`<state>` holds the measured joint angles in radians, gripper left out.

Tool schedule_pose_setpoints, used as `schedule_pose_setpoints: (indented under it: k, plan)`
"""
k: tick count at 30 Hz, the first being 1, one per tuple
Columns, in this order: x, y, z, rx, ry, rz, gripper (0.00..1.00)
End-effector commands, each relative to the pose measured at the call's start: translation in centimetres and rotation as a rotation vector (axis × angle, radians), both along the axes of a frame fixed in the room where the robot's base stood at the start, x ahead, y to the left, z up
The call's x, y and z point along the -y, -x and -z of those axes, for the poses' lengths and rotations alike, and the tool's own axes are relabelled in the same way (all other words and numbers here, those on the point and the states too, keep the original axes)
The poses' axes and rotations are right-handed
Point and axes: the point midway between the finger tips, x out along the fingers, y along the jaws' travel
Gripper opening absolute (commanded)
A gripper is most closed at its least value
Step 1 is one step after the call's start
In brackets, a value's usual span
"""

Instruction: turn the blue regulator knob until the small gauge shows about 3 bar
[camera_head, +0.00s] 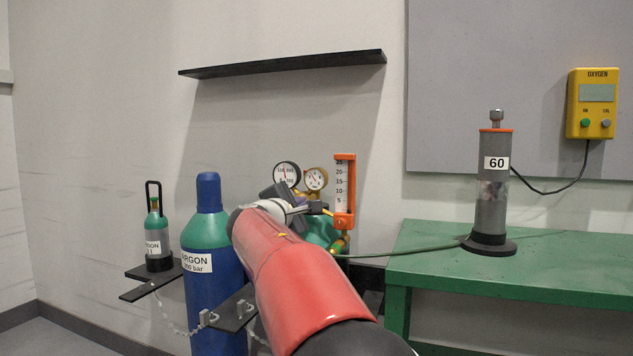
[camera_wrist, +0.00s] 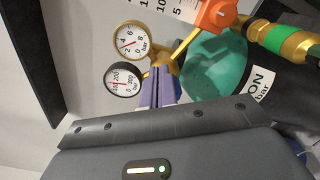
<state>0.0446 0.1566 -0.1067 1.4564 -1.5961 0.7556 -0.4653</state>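My gripper (camera_wrist: 158,72) points at the regulator on the green-topped cylinder. Its two purple-blue fingers lie side by side with only a narrow dark slit between them, and their tips are close to the brass regulator body. No separate blue knob can be made out; the fingers hide that spot. The small gold-rimmed gauge (camera_wrist: 132,43), marked 0 to 8 bar, has a red needle that seems near the low numbers; I cannot read it exactly. It also shows in the head view (camera_head: 316,179). The black-rimmed gauge (camera_wrist: 122,80) goes to 300 bar.
An orange flowmeter (camera_head: 344,190) stands right of the gauges, and a green hose (camera_head: 400,252) runs from there to the grey column marked 60 (camera_head: 493,195). An argon cylinder (camera_head: 208,270) stands left of my arm. A green bench (camera_head: 545,265) is at right, a black shelf (camera_head: 285,64) above.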

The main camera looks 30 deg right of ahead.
Motion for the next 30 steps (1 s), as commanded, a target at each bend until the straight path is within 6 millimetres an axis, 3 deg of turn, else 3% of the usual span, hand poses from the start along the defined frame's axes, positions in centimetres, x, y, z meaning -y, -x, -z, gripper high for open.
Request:
schedule_pose_setpoints:
  k: [6,21,30]
  plan:
    - [-0.2,0.5,-0.1,0.0,-0.001,-0.003,0.0]
    - [-4.3,3.9,-0.2,0.002,0.001,0.001,0.0]
    - [-4.5,4.1,-0.3,0.001,0.001,0.003,0.0]
